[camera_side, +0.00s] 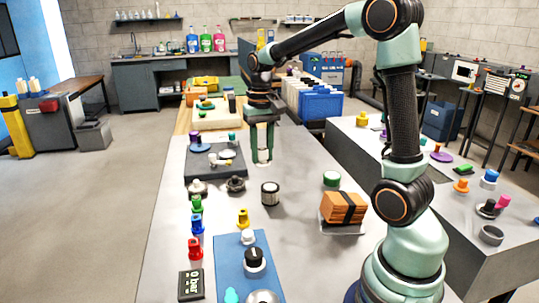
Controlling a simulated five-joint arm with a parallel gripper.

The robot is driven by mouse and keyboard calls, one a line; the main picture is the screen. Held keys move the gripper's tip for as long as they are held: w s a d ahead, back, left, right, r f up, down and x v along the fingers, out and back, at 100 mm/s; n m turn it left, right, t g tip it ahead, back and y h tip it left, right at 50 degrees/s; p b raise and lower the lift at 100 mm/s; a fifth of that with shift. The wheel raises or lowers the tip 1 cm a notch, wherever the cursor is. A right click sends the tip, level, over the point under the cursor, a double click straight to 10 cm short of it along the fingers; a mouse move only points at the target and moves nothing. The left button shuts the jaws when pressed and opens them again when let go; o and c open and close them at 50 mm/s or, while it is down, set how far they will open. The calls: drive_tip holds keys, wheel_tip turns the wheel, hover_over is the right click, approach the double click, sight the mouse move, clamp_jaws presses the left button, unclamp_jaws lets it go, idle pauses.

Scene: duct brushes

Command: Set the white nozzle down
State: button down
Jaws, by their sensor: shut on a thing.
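My gripper (262,160) points straight down above the grey table, just right of a dark tray (205,177). Its two green fingers are shut on a small pale piece, which I take to be the white nozzle (262,155). The nozzle is mostly hidden by the fingers and too small to see in detail. I cannot tell whether its lower end touches the table.
The dark tray holds a blue-purple piece (201,143) and several small pale parts. A dark-and-silver cylinder (270,193), an orange strapped bundle (343,207) and a blue mat (228,280) lie nearer. The table between the cylinder and my gripper is clear.

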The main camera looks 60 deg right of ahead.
drive_tip(key=d+m, duration=0.2)
drive_tip(key=d, duration=0.2)
hover_over(270, 218)
wheel_tip(270, 218, down, 15)
drive_tip(key=shift+r, duration=0.1)
drive_tip(key=shift+w+f, duration=0.1)
drive_tip(key=shift+f, duration=2.25)
drive_tip(key=shift+f, duration=0.1)
drive_tip(key=c, duration=0.6)
unclamp_jaws()
